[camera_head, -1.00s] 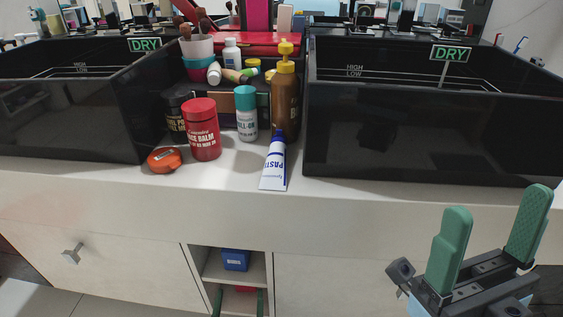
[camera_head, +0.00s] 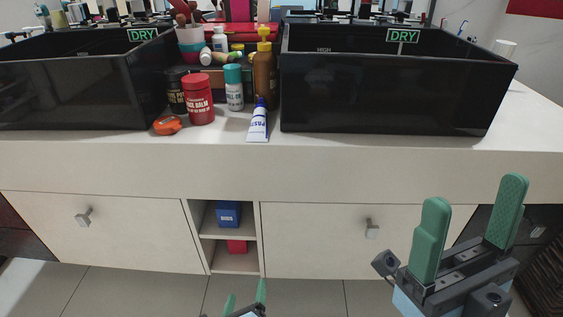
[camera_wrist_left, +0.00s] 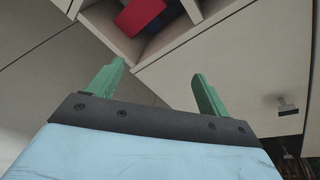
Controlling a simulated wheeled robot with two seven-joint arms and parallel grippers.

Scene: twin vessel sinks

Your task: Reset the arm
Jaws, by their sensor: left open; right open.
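My right gripper (camera_head: 470,228) is at the lower right of the head view. Its two green fingers are spread and empty, in front of the cabinet. My left gripper (camera_head: 245,303) is at the bottom edge of the head view, low before the open shelf, with only its fingertips and part of its body showing. In the left wrist view, its green fingers (camera_wrist_left: 157,85) are apart with nothing between them. Neither gripper touches anything that I can see.
Two black vessel sinks (camera_head: 390,95) (camera_head: 80,95) stand on the white counter (camera_head: 350,165). Between them are a red jar (camera_head: 200,100), an orange round item (camera_head: 167,125), a paste tube (camera_head: 258,124) and several bottles. Below, an open shelf holds a blue box (camera_head: 228,214) and a red box (camera_head: 236,246).

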